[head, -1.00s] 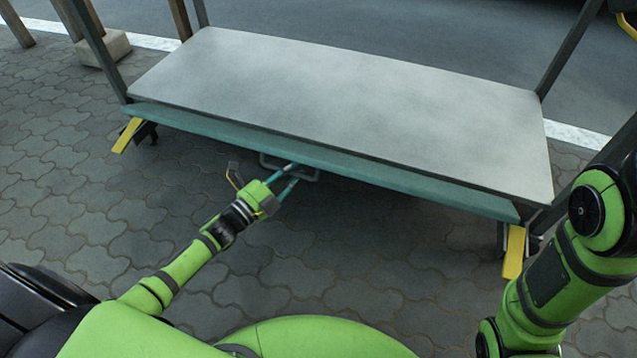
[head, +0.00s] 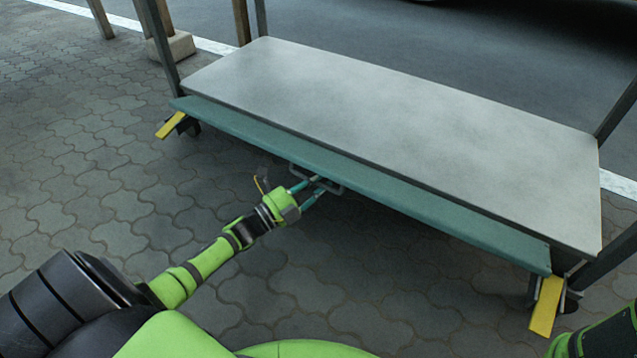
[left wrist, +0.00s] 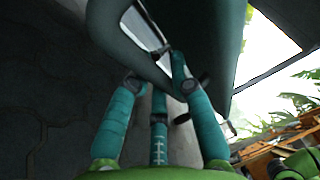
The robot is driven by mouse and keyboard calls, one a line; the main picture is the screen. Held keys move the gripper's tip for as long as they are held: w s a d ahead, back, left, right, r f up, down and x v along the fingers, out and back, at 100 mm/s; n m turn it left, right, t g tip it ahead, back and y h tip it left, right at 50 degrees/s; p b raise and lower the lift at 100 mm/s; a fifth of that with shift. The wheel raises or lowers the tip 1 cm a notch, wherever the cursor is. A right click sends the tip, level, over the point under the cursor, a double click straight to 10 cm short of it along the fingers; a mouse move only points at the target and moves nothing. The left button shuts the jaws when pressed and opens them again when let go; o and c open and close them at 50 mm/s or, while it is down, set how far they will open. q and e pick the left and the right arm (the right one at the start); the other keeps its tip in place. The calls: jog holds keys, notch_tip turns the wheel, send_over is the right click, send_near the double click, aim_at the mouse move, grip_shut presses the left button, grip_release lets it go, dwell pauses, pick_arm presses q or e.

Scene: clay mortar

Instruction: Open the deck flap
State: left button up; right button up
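The deck flap (head: 380,191) is a long teal panel along the front edge of the grey deck (head: 400,120). It stands out from the deck edge at a slant. A grey bar handle (head: 338,188) sticks out below the middle of its front edge. My left gripper (head: 320,185) is at this handle, its teal fingers around the bar and apparently shut on it. In the left wrist view the fingers (left wrist: 155,85) reach to the handle (left wrist: 145,28) and the dark flap underside; the exact contact is partly hidden. My right gripper is out of view.
Yellow levers stand at the deck's left (head: 171,125) and right (head: 545,305) front corners. Dark posts (head: 165,45) rise at the deck's ends. A concrete block (head: 172,45) lies at the back left. The paving (head: 80,170) before the deck is clear.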

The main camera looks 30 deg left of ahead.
pick_arm(q)
jog(key=shift+o, duration=1.4)
jog(key=shift+w+r, duration=0.15)
jog(key=shift+r, duration=0.25)
jog(key=shift+f, duration=0.2)
jog(key=shift+s, duration=0.25)
jog(key=v, duration=1.1)
jog(key=shift+s+a, duration=0.25)
